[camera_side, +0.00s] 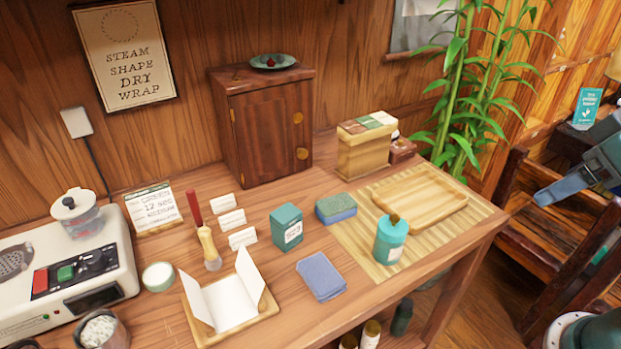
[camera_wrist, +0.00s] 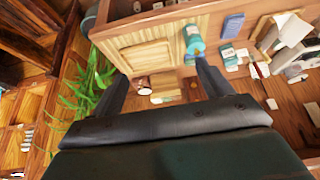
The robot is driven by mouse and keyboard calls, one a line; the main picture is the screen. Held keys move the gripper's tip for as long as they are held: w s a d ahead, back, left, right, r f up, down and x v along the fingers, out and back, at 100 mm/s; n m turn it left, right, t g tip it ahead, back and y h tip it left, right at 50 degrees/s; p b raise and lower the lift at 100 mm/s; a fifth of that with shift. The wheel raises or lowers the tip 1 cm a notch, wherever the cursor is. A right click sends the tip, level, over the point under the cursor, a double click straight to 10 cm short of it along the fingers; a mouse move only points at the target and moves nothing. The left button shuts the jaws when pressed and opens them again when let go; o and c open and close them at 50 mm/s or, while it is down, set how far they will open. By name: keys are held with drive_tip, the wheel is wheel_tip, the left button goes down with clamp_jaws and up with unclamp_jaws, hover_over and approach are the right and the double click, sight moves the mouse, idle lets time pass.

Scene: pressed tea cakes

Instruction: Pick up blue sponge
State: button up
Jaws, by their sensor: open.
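The blue sponge (camera_side: 336,208), a blue block with a green top, lies flat on the table in the side view, at the left edge of the bamboo mat. In the wrist view I cannot make it out surely near the teal canister. My gripper (camera_side: 560,189) is at the right edge of the side view, off the table's right end, far from the sponge. In the wrist view my gripper (camera_wrist: 158,72) has its two dark fingers wide apart with nothing held between them.
A teal canister (camera_side: 390,241) stands on the mat in front of a wooden tray (camera_side: 420,197). A cabinet (camera_side: 264,125) and bamboo plant (camera_side: 460,100) stand behind.

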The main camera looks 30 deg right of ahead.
drive_tip(key=w+a+r+n+g+y, duration=0.1)
drive_tip(key=w+a+n+g+y, duration=0.2)
drive_tip(key=w+n, duration=1.15)
drive_tip(key=w+a+f+n+g, duration=0.1)
drive_tip(key=w+f, duration=0.6)
drive_tip(key=w, duration=0.3)
drive_tip(key=w+a+f+n+g+y, duration=0.1)
drive_tip(key=w+a+f, duration=0.1)
drive_tip(key=w+f, duration=0.5)
drive_tip(key=w, duration=0.4)
drive_tip(key=shift+f+n+y, duration=0.15)
drive_tip(key=shift+n+y, duration=0.15)
drive_tip(key=shift+n, duration=0.05)
approach(339, 202)
drive_tip(key=shift+x, duration=2.4)
